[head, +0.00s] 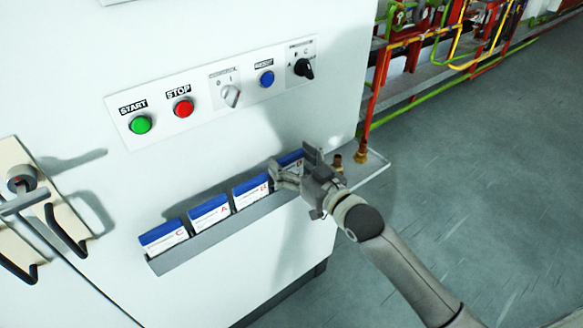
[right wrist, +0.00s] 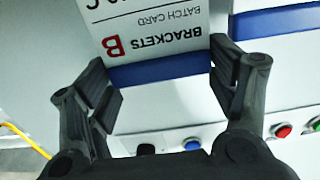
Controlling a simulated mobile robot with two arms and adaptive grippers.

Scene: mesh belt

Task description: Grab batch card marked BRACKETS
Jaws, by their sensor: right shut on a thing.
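The batch card marked BRACKETS (right wrist: 160,45) shows upside down in the right wrist view, white with a blue band and a red letter that looks like B. In the head view it is the rightmost card (head: 290,159), partly hidden by my right gripper. My right gripper (head: 292,170) is shut on this card; in the right wrist view its fingers (right wrist: 165,88) are at the card's two side edges. The grey card rack (head: 215,236) is fixed to the white cabinet. I cannot tell whether the card is clear of the rack. My left gripper is not in view.
Other blue-topped cards stand to the left: card C (head: 164,236), card A (head: 209,213) and another card (head: 250,190). Above are a green START button (head: 140,124), a red STOP button (head: 183,107) and a blue button (head: 266,78). Brass fittings (head: 361,151) sit right of the gripper.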

